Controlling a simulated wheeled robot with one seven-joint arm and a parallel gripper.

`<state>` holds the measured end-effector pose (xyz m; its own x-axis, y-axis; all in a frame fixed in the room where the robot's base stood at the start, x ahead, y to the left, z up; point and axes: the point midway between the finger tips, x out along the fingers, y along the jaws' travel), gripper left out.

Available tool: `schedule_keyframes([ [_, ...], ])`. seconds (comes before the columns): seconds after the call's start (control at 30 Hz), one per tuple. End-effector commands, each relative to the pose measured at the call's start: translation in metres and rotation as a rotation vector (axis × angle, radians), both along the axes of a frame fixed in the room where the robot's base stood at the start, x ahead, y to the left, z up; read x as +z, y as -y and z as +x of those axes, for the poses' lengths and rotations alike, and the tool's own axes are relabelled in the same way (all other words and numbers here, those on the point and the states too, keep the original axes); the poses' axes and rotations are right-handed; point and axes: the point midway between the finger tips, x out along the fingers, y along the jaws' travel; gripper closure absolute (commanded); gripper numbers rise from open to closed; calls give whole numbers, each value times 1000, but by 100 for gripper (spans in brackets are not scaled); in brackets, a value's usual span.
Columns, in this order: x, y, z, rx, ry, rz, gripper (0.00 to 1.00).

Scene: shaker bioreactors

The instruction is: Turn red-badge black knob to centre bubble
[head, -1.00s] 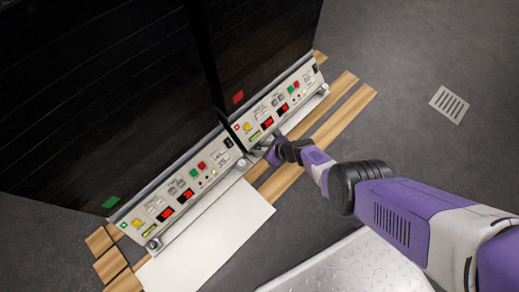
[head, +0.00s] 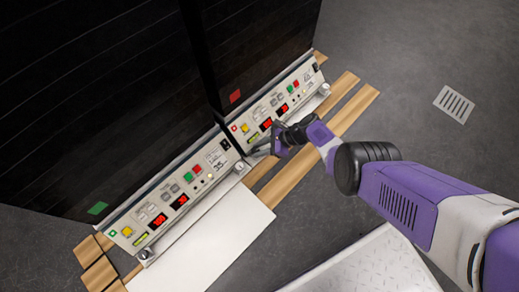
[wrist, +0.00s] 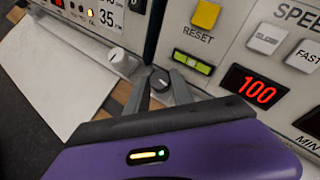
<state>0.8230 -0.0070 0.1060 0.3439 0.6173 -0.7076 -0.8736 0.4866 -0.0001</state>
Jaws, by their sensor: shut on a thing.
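The black knob (wrist: 160,80), dark with a pale mark on its face, sits low on the right-hand unit's front, below and left of its bubble level (wrist: 193,63). My gripper (wrist: 161,84) has one finger on each side of the knob and is shut on it. The level's vial is yellow-green; I cannot tell exactly where its bubble lies. In the head view, the red badge (head: 235,96) is on the right-hand unit's dark front, above its panel. There my gripper (head: 256,152) is at that panel's lower left corner, and the knob is hidden.
The left-hand unit, with a green badge (head: 98,208), stands alongside; its pale knob (wrist: 116,55) is close left of my fingers. Reset button (wrist: 206,14) and red display (wrist: 250,86) are nearby. A white sheet (head: 220,240) lies in front; open floor is right.

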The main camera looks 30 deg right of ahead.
Motion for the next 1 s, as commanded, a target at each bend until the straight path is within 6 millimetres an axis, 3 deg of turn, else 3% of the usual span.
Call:
schedule_keyframes([
  [0.3,2,-1,2,1,3,2,100],
  [0.33,2,-1,2,1,3,2,66],
  [0.37,2,-1,2,1,3,2,63],
  [0.73,4,2,0,-1,0,1,63],
  [1.0,32,22,-11,-4,2,1,63],
])
